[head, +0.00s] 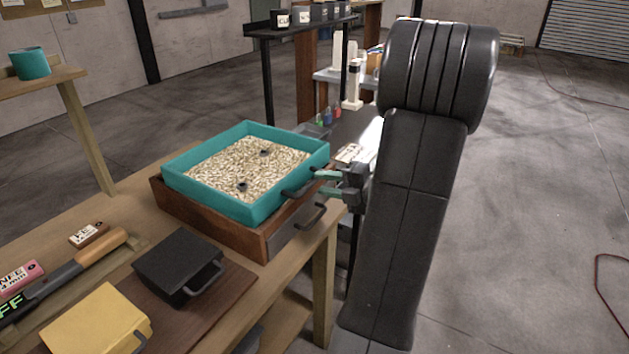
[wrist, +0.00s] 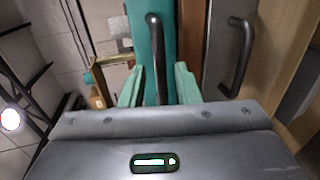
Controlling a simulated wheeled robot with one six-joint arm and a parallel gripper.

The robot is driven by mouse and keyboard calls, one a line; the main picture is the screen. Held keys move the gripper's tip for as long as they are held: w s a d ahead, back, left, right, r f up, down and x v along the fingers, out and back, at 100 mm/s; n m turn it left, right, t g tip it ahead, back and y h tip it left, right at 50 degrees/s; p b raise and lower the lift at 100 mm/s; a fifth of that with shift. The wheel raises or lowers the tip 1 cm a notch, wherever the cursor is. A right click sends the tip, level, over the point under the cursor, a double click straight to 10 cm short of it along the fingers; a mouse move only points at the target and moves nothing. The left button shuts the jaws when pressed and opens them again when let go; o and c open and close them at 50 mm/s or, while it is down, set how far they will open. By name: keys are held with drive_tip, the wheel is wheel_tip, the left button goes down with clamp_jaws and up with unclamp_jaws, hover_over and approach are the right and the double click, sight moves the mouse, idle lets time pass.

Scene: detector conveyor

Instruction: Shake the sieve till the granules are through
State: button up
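The sieve is a teal square frame (head: 256,209) with a dark handle (head: 299,190) on its near right side. It is full of pale granules (head: 236,172), with two small dark pieces among them. It sits level on a wooden box (head: 236,235) that has its own dark handle (head: 312,216). My gripper (head: 319,182) is at the sieve's handle. In the wrist view, the teal fingers of my gripper (wrist: 159,84) stand apart, one on each side of the sieve's handle (wrist: 155,50), with gaps on both sides. What lies under the granules is hidden.
A black box (head: 178,262) and a yellow box (head: 95,325), each with a handle, stand left of the sieve on the workbench (head: 50,240). A dark bar-shaped tool lies further left. Open floor (head: 550,200) is to the right.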

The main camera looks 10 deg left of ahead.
sight(315, 182)
drive_tip(key=shift+x, duration=1.95)
clamp_jaws()
